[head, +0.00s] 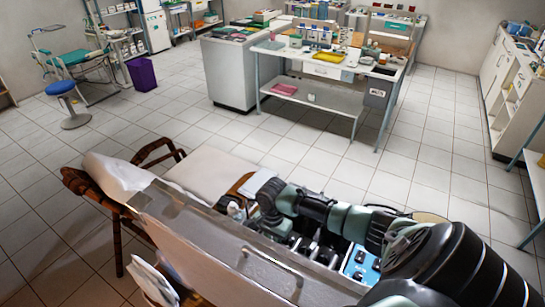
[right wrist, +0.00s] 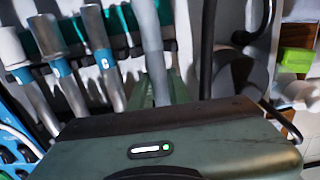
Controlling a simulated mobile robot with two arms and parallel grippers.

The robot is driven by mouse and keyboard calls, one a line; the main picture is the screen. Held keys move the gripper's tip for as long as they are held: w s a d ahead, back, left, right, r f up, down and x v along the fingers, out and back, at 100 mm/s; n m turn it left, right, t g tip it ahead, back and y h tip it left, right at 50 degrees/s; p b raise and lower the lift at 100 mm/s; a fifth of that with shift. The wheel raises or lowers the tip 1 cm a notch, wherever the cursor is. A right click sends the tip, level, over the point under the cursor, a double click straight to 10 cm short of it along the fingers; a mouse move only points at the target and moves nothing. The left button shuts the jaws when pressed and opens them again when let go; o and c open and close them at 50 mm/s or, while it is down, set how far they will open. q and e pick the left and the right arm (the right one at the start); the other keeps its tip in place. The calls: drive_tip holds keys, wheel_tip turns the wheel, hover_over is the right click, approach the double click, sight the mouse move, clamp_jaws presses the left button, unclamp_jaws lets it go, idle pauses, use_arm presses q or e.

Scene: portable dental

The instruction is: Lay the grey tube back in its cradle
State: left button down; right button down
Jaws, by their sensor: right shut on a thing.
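My right arm reaches in from the right of the head view over an open grey metal case. My right gripper is hard to make out there; in the right wrist view my right gripper (right wrist: 160,88) is shut around a grey tube (right wrist: 151,38). The tube runs upward from the fingers and out of the top of the picture. Its lower end is hidden behind the gripper body. A dark and teal holder (right wrist: 78,30) lies behind the tube. I cannot tell which part is the tube's cradle, or whether the tube touches it. My left gripper is not in view.
Several silver handpieces with blue bands (right wrist: 62,68) stand left of the tube. A black hose (right wrist: 208,45) hangs close on the right. In the head view, the grey case (head: 225,240) holds a blue panel (head: 361,262). A wooden chair (head: 95,190) stands left.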

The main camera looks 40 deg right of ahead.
drive_tip(key=shift+f, duration=0.3)
drive_tip(key=shift+f, duration=0.5)
drive_tip(key=shift+s+f, duration=0.1)
idle(0.5)
drive_tip(key=c, duration=1.3)
unclamp_jaws()
drive_tip(key=shift+o, duration=0.2)
drive_tip(key=shift+r, duration=4.05)
